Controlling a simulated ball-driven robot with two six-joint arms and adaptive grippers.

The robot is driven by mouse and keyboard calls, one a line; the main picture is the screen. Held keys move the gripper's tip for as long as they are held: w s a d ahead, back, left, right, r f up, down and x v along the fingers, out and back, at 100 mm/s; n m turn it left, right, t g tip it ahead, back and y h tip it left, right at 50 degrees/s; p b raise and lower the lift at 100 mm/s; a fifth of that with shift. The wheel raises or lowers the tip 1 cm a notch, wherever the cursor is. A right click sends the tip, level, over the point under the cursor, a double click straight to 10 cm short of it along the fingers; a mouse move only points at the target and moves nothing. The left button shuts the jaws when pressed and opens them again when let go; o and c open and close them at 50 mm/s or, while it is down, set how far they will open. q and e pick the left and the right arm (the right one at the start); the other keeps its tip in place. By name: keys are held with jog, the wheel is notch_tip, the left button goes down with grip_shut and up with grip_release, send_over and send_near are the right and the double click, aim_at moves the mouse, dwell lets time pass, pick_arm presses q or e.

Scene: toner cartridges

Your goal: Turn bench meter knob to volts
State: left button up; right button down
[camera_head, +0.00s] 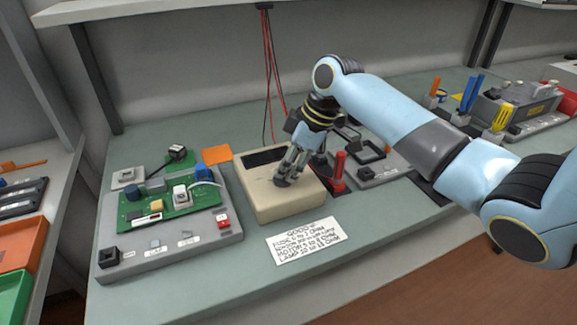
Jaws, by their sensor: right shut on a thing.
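The bench meter (284,207) is a cream box with a dark display (264,157) along its back edge. It stands near the middle of the bench. My right gripper (284,181) points down onto the top face of the meter and is shut on its knob. The knob is mostly hidden by the fingers, so I cannot tell which mark it points to. My left gripper is not in view.
A grey board with a green circuit (178,203) lies left of the meter. A white note card (306,241) lies in front. A red probe (339,168) stands close at the right. Red and black leads (269,75) hang behind.

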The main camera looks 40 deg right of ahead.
jog(key=shift+r+p, duration=0.15)
jog(key=shift+p, duration=0.4)
jog(key=m+h+p, duration=0.1)
jog(key=m+p, duration=0.1)
jog(key=p, duration=0.1)
jog(key=m+t+p, duration=0.1)
jog(key=m+p, duration=0.2)
jog(key=m+h+p, duration=0.1)
jog(key=m+p, duration=0.1)
jog(key=p, duration=0.2)
jog(key=shift+s+a+r+m+h, duration=0.15)
jog(key=shift+a+m+h, duration=0.15)
jog(key=shift+a, duration=0.1)
jog(key=shift+a+m+h+p, duration=0.1)
jog(key=shift+m+h+p, duration=0.3)
jog(key=shift+m+p, duration=0.65)
jog(key=shift+a+f+m+h+p, duration=0.15)
jog(key=shift+m+h+p, duration=0.1)
jog(key=shift+m, duration=0.25)
jog(key=shift+d+f+m+h+p, duration=0.15)
jog(key=shift+m+p, duration=0.1)
jog(key=shift+m, duration=0.2)
jog(key=shift+a, duration=0.1)
jog(key=c, duration=1.4)
grip_release()
